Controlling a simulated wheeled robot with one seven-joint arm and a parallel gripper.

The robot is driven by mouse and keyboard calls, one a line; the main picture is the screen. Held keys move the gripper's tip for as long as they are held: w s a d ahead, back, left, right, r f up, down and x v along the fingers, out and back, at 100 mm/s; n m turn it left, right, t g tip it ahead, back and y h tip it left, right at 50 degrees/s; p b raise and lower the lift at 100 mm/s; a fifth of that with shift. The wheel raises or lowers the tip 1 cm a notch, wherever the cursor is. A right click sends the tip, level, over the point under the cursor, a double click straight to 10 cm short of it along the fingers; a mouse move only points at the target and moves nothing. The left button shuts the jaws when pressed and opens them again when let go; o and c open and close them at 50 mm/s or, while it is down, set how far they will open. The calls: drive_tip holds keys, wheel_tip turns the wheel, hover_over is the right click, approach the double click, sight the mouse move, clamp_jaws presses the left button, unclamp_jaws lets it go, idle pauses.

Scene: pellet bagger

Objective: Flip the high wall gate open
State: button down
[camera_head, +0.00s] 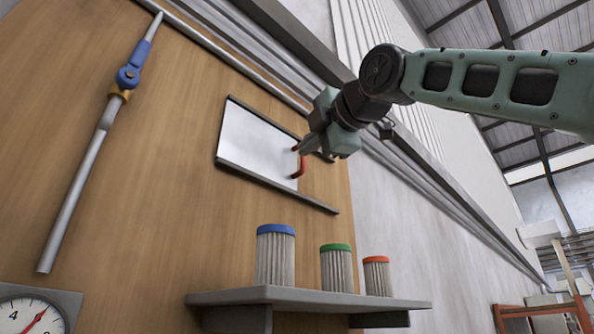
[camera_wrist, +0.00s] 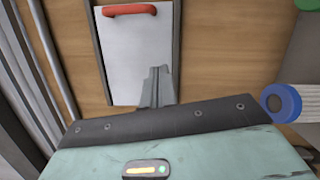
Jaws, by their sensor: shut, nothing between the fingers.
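The gate is a white rectangular panel (camera_head: 250,142) between two dark rails on the wooden wall, with a red bar handle (camera_head: 299,166) at its right end. The panel (camera_wrist: 138,55) and red handle (camera_wrist: 130,10) also show in the wrist view, with the handle along the top of the picture. My gripper (camera_head: 304,148) is in front of the handle end of the panel, its tips close to the handle in the head view. In the wrist view my gripper (camera_wrist: 158,72) is shut and empty, over the panel's lower right part, apart from the handle. I cannot tell whether it touches the panel.
A shelf (camera_head: 240,297) below holds three ribbed filters with blue (camera_head: 275,260), green (camera_head: 336,270) and red (camera_head: 377,278) caps. A pipe with a blue valve (camera_head: 128,77) runs at left. A gauge (camera_head: 30,317) is at lower left.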

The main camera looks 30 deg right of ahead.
drive_tip(key=p, duration=0.4)
approach(287, 175)
drive_tip(key=w+a, duration=0.4)
drive_tip(key=shift+w+a, duration=0.1)
drive_tip(key=shift+w, duration=0.2)
drive_tip(key=d, duration=0.1)
drive_tip(key=d+p, duration=0.1)
drive_tip(key=w+d+p, duration=0.1)
drive_tip(key=shift+r, duration=0.35)
drive_tip(key=shift+w+d+p, duration=0.1)
drive_tip(key=shift+w+p, duration=0.1)
drive_tip(key=shift+p, duration=0.1)
drive_tip(key=shift+d+f, duration=0.1)
drive_tip(key=shift+d, duration=0.15)
drive_tip(key=shift+w, duration=0.1)
